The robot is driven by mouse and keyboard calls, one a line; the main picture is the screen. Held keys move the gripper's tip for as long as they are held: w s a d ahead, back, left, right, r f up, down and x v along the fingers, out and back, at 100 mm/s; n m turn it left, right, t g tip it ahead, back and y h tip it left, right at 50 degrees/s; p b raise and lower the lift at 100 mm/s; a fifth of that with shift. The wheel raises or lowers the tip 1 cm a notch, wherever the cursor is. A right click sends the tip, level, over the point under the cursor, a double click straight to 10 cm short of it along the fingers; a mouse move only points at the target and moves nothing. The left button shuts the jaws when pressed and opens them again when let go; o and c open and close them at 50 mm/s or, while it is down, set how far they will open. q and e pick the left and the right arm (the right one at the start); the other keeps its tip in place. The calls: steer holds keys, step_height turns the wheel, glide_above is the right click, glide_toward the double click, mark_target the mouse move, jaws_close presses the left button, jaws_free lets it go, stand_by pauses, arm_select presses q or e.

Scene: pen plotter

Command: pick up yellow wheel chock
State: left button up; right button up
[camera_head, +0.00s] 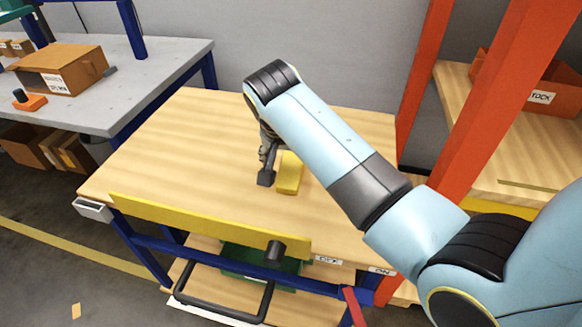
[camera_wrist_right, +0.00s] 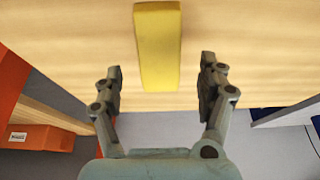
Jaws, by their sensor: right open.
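The yellow wheel chock (camera_head: 290,173) lies on the wooden top of the workbench (camera_head: 190,140), right of the middle. My right gripper (camera_head: 268,178) is just left of the chock in the head view, its far side partly hidden by my arm. In the right wrist view the chock (camera_wrist_right: 158,50) lies between the two spread fingers of my right gripper (camera_wrist_right: 161,85), with a gap on each side. The gripper is open and holds nothing. My left gripper is not in view.
A grey table (camera_head: 150,75) with a cardboard box (camera_head: 62,70) stands at left. An orange upright (camera_head: 480,110) and a shelf with an orange bin (camera_head: 545,92) stand at right. The bench top left of the chock is clear.

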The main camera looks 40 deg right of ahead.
mark_target(291, 165)
steer(key=x, duration=0.5)
steer(key=shift+f, duration=0.1)
steer(key=shift+s, duration=0.1)
steer(key=c, duration=1.1)
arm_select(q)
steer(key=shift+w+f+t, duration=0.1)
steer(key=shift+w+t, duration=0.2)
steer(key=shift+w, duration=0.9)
arm_select(e)
steer(key=shift+c, duration=1.3)
